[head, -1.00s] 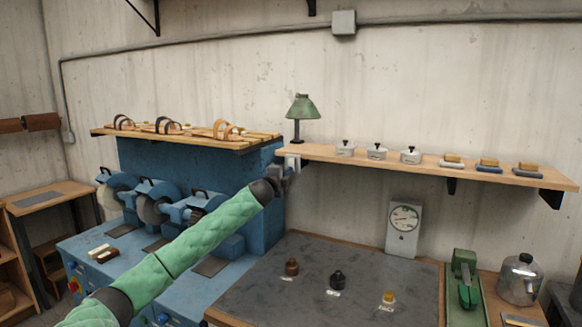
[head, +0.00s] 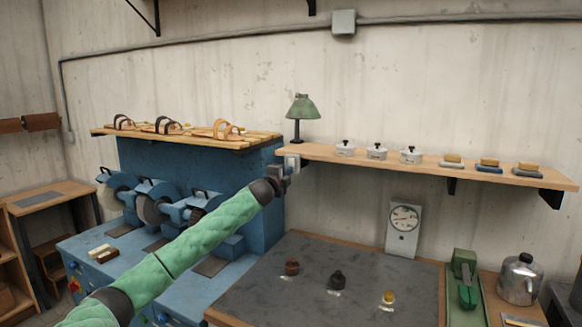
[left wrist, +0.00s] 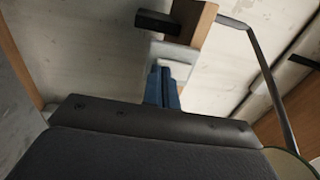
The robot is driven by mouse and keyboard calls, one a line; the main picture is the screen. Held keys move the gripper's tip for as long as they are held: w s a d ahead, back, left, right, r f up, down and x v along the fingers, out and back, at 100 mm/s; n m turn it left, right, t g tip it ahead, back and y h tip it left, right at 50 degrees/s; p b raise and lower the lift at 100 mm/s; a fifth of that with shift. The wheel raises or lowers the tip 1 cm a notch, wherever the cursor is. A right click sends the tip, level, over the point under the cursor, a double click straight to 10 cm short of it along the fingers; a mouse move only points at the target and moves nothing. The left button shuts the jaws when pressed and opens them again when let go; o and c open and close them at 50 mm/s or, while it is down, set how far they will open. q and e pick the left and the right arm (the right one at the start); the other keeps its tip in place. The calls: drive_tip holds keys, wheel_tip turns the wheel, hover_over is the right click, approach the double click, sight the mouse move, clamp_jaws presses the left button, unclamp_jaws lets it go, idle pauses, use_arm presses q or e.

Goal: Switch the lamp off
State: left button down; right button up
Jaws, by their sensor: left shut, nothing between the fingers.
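The lamp (head: 302,107) has a green shade on a dark stem and stands upright at the left end of the wall shelf; I see no clear glow from it. A small pale box (head: 293,162), possibly its switch, sits below the lamp at the shelf's left end. My left gripper (head: 287,172) is shut and empty, right beside this box; contact cannot be told. In the left wrist view, the blue fingers (left wrist: 168,92) overlap a pale plate (left wrist: 176,54) by a wooden end. The fingertips partly hide the plate. My right gripper is not in view.
The wooden wall shelf (head: 330,157) carries white pots and several brushes. A blue grinding machine (head: 262,207) with a sandal rack (head: 255,143) above it stands at left. A dark-topped bench (head: 255,292) with small knobs, a dial and a kettle lies below the shelf.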

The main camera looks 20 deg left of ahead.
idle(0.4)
use_arm(q)
drive_tip(key=shift+w, duration=0.15)
drive_tip(key=s, duration=0.8)
idle(0.7)
drive_tip(key=shift+a+f, duration=0.1)
drive_tip(key=shift+a, duration=0.05)
idle(0.3)
